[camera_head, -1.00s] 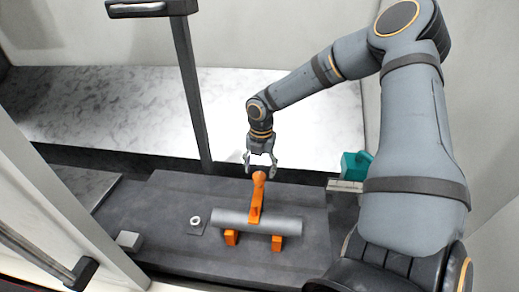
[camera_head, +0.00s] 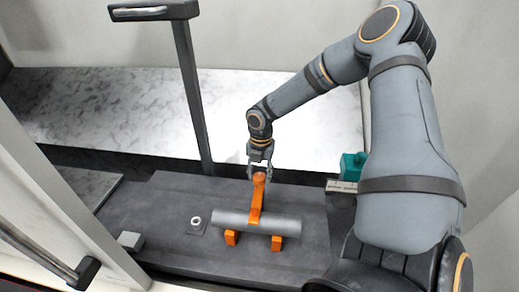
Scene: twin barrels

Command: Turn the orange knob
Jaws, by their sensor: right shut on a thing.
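The orange knob (camera_head: 257,200) is an upright lever handle with a rounded top, standing on a grey horizontal cylinder (camera_head: 285,224). The cylinder rests on two orange supports (camera_head: 277,243) on a dark grey plate. My right gripper (camera_head: 259,177) comes down from above, and its fingers are shut on the rounded top of the orange knob. The fingers hide part of that top. My left gripper is not in view.
A small ring-shaped fitting (camera_head: 196,221) sits left of the cylinder on the dark plate (camera_head: 175,200). A grey block (camera_head: 130,241) lies further left. A teal object (camera_head: 352,166) stands at the right. A dark post (camera_head: 192,95) rises behind.

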